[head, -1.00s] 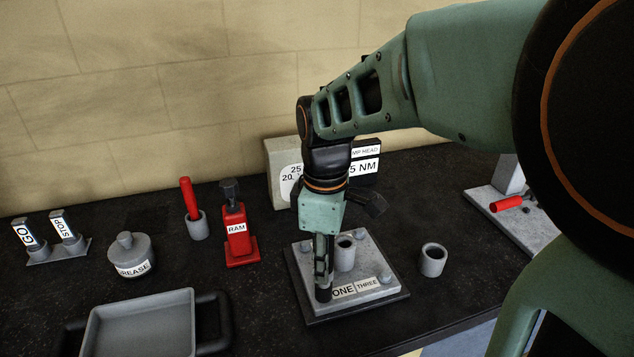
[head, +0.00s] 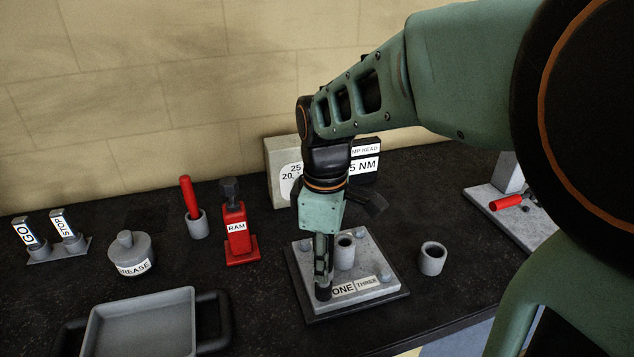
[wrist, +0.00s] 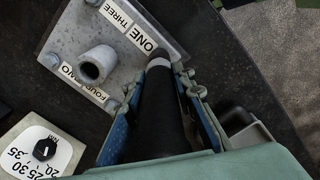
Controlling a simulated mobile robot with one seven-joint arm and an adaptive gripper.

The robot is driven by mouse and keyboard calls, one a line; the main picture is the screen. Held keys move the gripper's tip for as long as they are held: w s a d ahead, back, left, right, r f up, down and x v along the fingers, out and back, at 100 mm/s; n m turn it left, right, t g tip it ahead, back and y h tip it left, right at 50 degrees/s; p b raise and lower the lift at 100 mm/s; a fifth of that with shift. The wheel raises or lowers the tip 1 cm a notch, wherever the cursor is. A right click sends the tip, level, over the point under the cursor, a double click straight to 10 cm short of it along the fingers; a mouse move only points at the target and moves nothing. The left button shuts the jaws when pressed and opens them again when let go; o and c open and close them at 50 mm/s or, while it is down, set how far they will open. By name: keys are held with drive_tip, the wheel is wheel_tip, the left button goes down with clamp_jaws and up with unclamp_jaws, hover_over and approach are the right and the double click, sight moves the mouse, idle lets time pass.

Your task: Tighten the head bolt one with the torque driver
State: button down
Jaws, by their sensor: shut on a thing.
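The pump head plate (head: 366,257) is a grey square block on a dark base. It has a hollow post, bolts at its corners and labels ONE and THREE on its front edge. My gripper (head: 323,270) points down over its front left corner and is shut on the torque driver (head: 323,293), a dark upright rod. The driver's tip is at the corner beside the ONE label (head: 343,290), and it hides the head bolt there. In the wrist view, the driver (wrist: 160,115) runs between the fingers to a light ring and dark tip beside ONE.
Behind the plate stand a dial box (head: 284,165) and a sign reading 5 NM. A loose grey sleeve (head: 433,259) is to the right. To the left are a red RAM bottle (head: 236,235), a red-handled tool in a cup (head: 197,224), a grease pot (head: 130,254) and a tray (head: 140,335).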

drive_tip(key=shift+s, duration=0.1)
idle(0.3)
drive_tip(key=shift+r+p, duration=2.15)
drive_tip(key=shift+r, duration=0.45)
